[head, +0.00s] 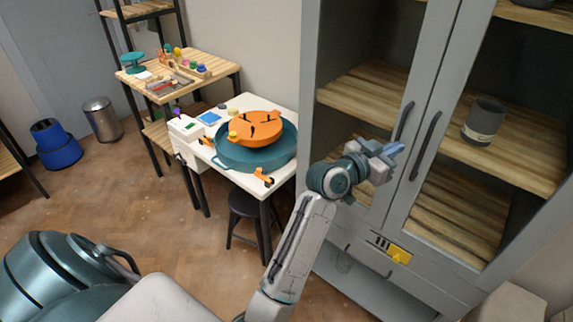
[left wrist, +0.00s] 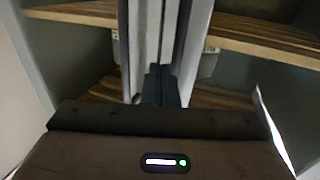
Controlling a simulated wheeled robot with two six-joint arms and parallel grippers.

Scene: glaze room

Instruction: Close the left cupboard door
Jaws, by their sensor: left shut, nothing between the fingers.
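The grey cupboard (head: 310,110) stands at the right of the head view, with two glazed doors. The left cupboard door (head: 422,75) has a dark upright handle (head: 403,121). Its frame lies close beside the right door (head: 468,75), which has its own handle (head: 425,146). I cannot tell whether the left door is fully flush. My left gripper (head: 394,150) is shut and empty, in front of the door frames just below the left handle. In the left wrist view its fingers (left wrist: 160,85) point at the meeting frames; contact is unclear. My right gripper is not in view.
A dark cup (head: 484,121) stands on a wooden shelf behind the right door. A yellow label (head: 398,254) is below the doors. A white table (head: 250,101) with an orange and teal wheel stands left of the cupboard, with a black stool (head: 246,205) beneath.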

